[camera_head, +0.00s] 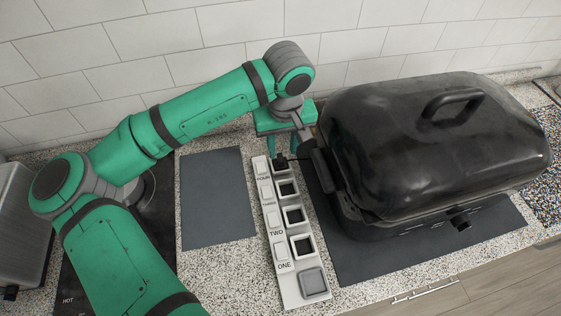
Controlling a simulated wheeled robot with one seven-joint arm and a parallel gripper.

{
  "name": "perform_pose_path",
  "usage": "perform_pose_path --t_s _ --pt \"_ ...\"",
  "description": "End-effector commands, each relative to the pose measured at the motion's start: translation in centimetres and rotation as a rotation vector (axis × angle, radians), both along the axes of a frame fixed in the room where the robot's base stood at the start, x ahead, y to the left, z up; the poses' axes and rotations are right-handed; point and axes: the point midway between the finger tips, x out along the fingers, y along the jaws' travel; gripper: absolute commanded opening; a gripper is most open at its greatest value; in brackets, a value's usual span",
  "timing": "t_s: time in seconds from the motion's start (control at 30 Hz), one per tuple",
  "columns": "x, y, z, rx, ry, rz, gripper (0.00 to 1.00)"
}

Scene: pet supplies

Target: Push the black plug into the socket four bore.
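A white socket strip (288,279) lies lengthwise on the counter, with square bores beside the labels ONE, TWO, THREE and FOUR. The black plug (281,162) is small and dark and shows at the strip's far end, level with the FOUR label, at or just above that bore. I cannot tell how deep it sits. My gripper (285,150) points down over this far end, its green fingers around or just above the plug. I cannot tell whether they are closed on it. The socket four bore is mostly hidden by the plug and fingers.
A large black roaster (430,150) stands close to the strip's right side on a dark mat (365,258). A grey square (313,283) is at the strip's near end. Left of the strip lies a bare dark mat (217,197). A tiled wall is behind.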

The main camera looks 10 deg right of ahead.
Motion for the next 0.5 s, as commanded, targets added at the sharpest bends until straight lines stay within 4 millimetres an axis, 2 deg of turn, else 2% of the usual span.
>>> perform_pose_path --t_s 0.17,0.5 --pt "0.3 0.2 -1.1 0.002 0.002 0.003 0.34" --pt "1.3 0.2 -5.1 0.001 0.001 0.004 0.34"
